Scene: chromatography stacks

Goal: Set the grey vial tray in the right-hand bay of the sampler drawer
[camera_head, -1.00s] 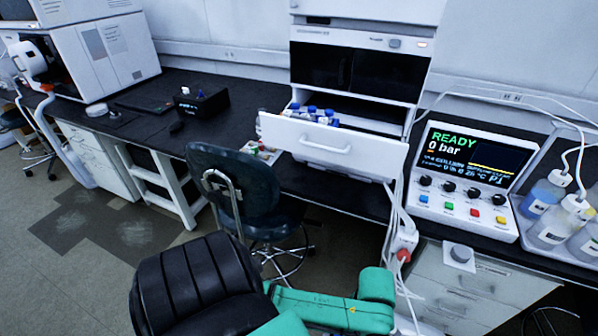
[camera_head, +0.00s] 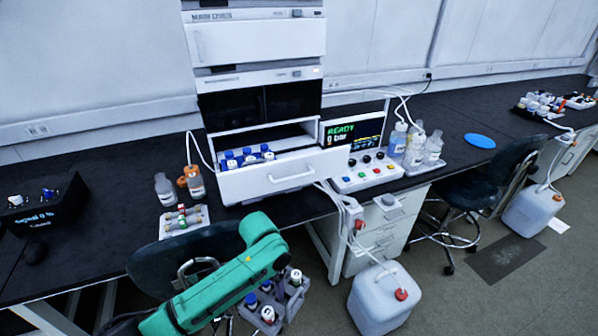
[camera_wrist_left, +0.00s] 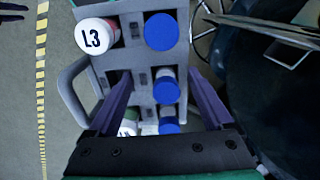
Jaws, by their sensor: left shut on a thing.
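The grey vial tray (camera_head: 293,303) holds several vials with blue and white caps. It hangs off my left gripper at the end of the green arm, low in front of the bench. In the left wrist view the gripper's purple fingers (camera_wrist_left: 158,95) are shut on the tray (camera_wrist_left: 128,62), one finger each side; a white cap there reads L3. The sampler drawer (camera_head: 285,181) is pulled out, above and beyond the tray. Blue-capped vials (camera_head: 248,157) stand in its left part; its front partly hides the right part. My right gripper is not in view.
A chair (camera_head: 180,255) is beside my arm, and a white canister (camera_head: 382,298) is on the floor.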

